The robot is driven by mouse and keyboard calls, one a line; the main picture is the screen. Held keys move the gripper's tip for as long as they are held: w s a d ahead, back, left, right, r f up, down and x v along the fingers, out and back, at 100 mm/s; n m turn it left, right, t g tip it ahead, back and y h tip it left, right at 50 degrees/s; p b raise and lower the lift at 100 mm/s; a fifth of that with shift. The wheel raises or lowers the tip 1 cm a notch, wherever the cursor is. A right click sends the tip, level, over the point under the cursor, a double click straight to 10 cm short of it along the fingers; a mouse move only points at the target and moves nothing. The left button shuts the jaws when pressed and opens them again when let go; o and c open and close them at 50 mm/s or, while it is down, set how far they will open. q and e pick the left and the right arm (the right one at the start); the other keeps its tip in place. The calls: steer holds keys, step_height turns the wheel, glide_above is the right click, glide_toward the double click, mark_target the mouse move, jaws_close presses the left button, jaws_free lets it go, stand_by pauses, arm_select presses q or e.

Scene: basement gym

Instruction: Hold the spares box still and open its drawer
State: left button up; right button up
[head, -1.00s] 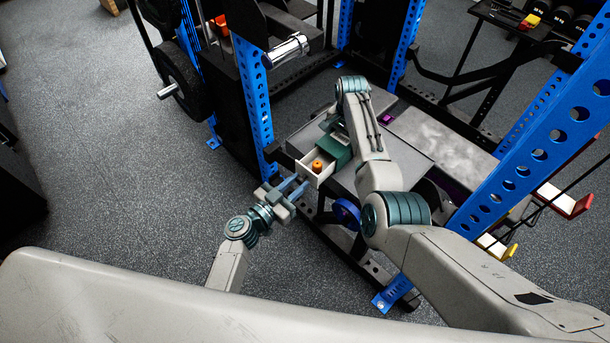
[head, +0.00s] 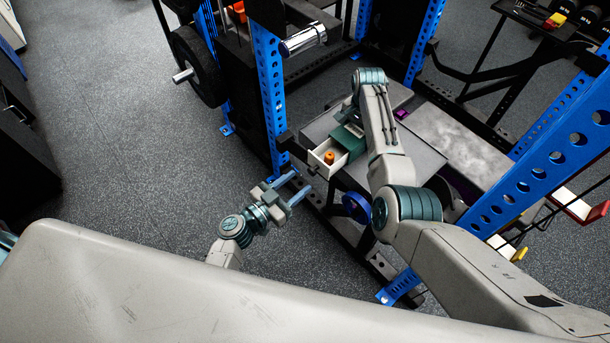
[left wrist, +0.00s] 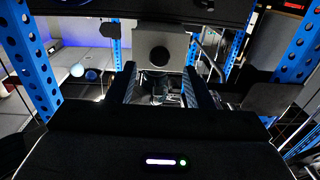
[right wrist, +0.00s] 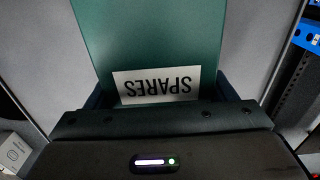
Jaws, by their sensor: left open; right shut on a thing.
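The spares box (head: 349,138) is green and sits on a grey surface inside the blue rack. Its white drawer (head: 322,169) is pulled out toward me, and a small orange object (head: 329,157) lies in it. My left gripper (head: 302,181) is open and empty, a short way in front of the drawer. In the left wrist view the drawer front (left wrist: 175,43) with its round black knob (left wrist: 159,55) shows beyond the open fingers. My right gripper (right wrist: 162,103) is shut on the box, around its labelled part; my right arm hides this grip in the head view.
A blue upright (head: 272,95) stands just left of the drawer, with a chrome bar end (head: 303,40) above. A blue round part (head: 356,207) is below the box. A weight plate (head: 198,65) hangs at the left. The floor on the left is clear.

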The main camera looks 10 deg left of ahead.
arm_select(q)
steer(key=v, duration=0.7)
steer(key=shift+a, duration=0.1)
stand_by(0.5)
arm_select(e)
steer(key=o, duration=1.1)
steer(key=shift+o, duration=0.2)
step_height(320, 180, up, 12)
steer(key=shift+r, duration=0.1)
arm_select(q)
steer(key=shift+r, duration=0.1)
step_height(320, 180, up, 6)
steer(key=p, duration=0.6)
arm_select(e)
step_height(320, 180, up, 10)
